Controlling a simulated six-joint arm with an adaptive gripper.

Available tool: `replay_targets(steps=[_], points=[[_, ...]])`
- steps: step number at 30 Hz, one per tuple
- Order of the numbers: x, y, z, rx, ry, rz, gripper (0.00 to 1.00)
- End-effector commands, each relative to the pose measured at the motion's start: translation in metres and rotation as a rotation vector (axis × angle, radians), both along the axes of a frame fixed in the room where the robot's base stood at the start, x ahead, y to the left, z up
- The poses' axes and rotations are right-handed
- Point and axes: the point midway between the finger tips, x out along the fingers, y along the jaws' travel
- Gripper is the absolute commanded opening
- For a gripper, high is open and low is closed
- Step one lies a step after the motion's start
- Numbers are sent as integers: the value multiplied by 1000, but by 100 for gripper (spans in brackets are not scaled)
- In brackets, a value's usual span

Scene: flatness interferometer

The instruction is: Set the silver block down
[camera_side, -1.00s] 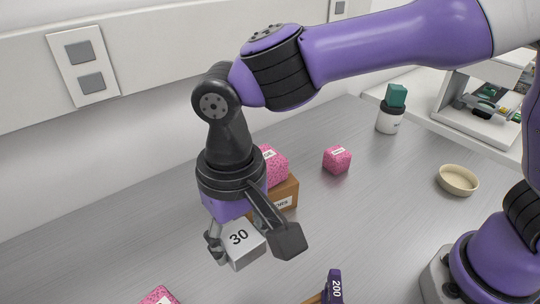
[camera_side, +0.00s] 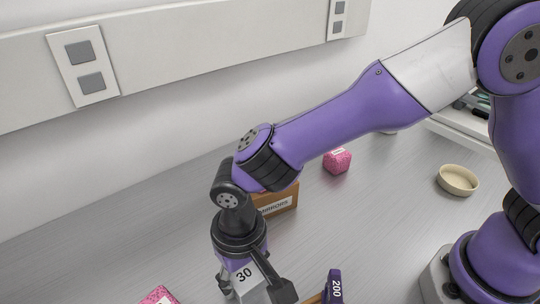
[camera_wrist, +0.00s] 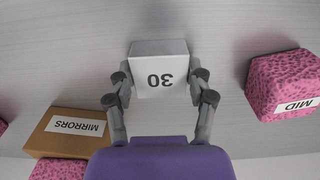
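The silver block (camera_wrist: 160,78) is a small box with a white face marked 30. In the wrist view it sits between the two fingers of my gripper (camera_wrist: 160,86), which touch or nearly touch its sides. In the side view the block (camera_side: 246,279) is at the bottom, between the fingers of my gripper (camera_side: 255,290). It is low over the grey table (camera_side: 390,225); whether it touches the table I cannot tell.
A brown box labelled MIRRORS (camera_wrist: 72,130) stands beside my gripper. A pink speckled block marked MID (camera_wrist: 283,84) lies on the other side. A pink block (camera_side: 337,160), a beige dish (camera_side: 457,180), a purple piece marked 200 (camera_side: 333,288) and another pink block (camera_side: 160,295) stand around.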

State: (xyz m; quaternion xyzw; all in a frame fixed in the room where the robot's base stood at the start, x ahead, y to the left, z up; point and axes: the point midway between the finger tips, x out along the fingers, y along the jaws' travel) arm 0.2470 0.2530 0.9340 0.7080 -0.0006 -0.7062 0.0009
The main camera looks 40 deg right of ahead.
Motion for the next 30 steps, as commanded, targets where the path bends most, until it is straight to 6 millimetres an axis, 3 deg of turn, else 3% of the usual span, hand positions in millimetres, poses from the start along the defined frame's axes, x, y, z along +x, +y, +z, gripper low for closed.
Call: replay_targets(steps=[1, 2, 17, 30], points=[[0, 0, 0, 0, 0, 0, 80], [0, 0, 0, 0, 0, 0, 90], [0, 0, 8, 1, -1, 0, 90], [0, 1, 99, 3, -3, 0, 90]])
